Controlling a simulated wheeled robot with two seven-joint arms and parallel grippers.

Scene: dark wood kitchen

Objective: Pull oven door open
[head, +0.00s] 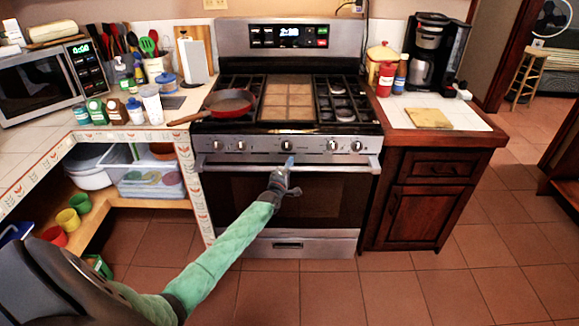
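The oven (289,90) stands in the middle of the head view. Its door (240,195) is closed and has a dark glass panel. The silver door handle (335,169) runs across the top of the door, below a row of knobs. My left gripper (287,166) is at the middle of the handle and overlaps it in the picture. The fingers are small here, so I cannot tell whether they are around the handle or just in front of it, nor whether they are open or shut. My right gripper is out of view.
A red pan (230,101) sits on the stove's left burners, its handle reaching toward the left counter. A wooden cabinet (430,200) adjoins the oven on the right, open shelves (150,200) on the left. The tiled floor (400,290) before the oven is clear except for my arm.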

